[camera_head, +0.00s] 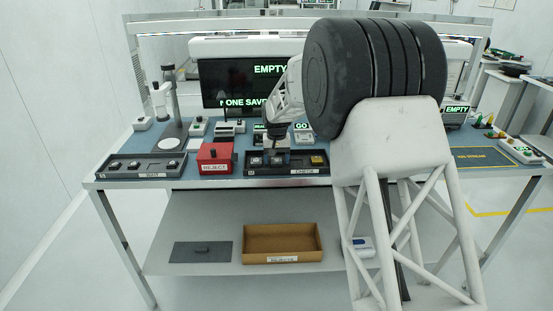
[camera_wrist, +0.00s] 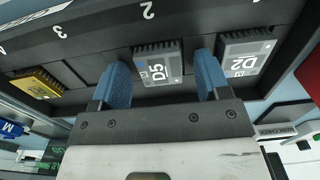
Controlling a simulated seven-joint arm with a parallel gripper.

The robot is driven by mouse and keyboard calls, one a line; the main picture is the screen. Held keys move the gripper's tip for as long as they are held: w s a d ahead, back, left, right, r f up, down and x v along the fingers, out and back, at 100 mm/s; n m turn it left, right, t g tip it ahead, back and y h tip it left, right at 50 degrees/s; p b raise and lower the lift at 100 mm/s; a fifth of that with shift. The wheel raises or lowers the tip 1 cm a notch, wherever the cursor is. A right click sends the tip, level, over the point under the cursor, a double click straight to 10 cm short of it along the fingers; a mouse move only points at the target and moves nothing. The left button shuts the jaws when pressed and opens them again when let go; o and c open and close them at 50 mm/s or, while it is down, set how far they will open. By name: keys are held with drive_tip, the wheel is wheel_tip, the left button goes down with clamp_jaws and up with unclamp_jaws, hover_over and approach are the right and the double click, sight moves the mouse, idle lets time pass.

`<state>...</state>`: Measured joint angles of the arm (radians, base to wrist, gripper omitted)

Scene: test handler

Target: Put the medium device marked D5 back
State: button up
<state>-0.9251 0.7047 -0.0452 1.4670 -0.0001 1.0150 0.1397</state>
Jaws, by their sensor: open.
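The device marked D5 (camera_wrist: 158,68), dark with a grey label face, sits in the dark tray (camera_wrist: 105,38) below the number 2 in the wrist view. My gripper (camera_wrist: 162,60) is open, with its two blue fingers on either side of D5. Whether the fingers touch it I cannot tell. A similar device marked D2 (camera_wrist: 245,55) sits to the right of D5, beyond the right finger. In the head view my gripper (camera_head: 276,158) is down at the tray labelled CHECK (camera_head: 300,171), and D5 is hard to make out there.
A gold device (camera_head: 317,160) sits at the tray's right end. A red REJECT box (camera_head: 215,157) stands close left of the tray. Another dark tray (camera_head: 147,176) with several devices lies farther left. A screen (camera_head: 230,82) behind reads EMPTY. A brown bin (camera_head: 282,230) is on the lower shelf.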

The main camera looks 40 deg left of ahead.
sight(277, 160)
drive_tip(key=shift+r, duration=0.1)
wheel_tip(277, 160, up, 12)
idle(0.8)
idle(0.7)
drive_tip(key=shift+d+r, duration=0.1)
